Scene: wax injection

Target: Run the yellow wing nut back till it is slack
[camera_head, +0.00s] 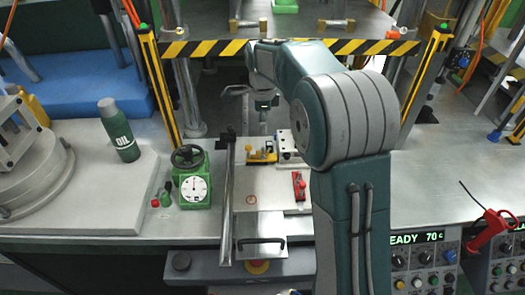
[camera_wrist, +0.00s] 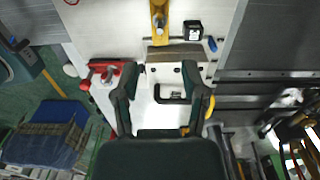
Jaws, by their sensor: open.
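My gripper (camera_wrist: 162,69) is open, with its two dark fingers spread over a pale plate and nothing seen held between them. In the head view my gripper (camera_head: 263,104) hangs above and behind the fixture, partly hidden by my own arm. A yellow part (camera_head: 262,156) sits on the fixture below it. In the wrist view a yellow part (camera_wrist: 161,22) with a dark bolt lies ahead of the fingertips, apart from them. Another small yellow piece (camera_wrist: 210,105) shows beside the right finger, partly hidden. I cannot tell for sure which yellow piece is the wing nut.
A red toggle clamp (camera_head: 299,186) stands at the fixture's right and also shows left of my fingers (camera_wrist: 105,73). A white block (camera_head: 286,144) is near the yellow part. A green dial gauge (camera_head: 190,180), an oil bottle (camera_head: 119,130) and a striped press frame (camera_head: 220,49) surround it.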

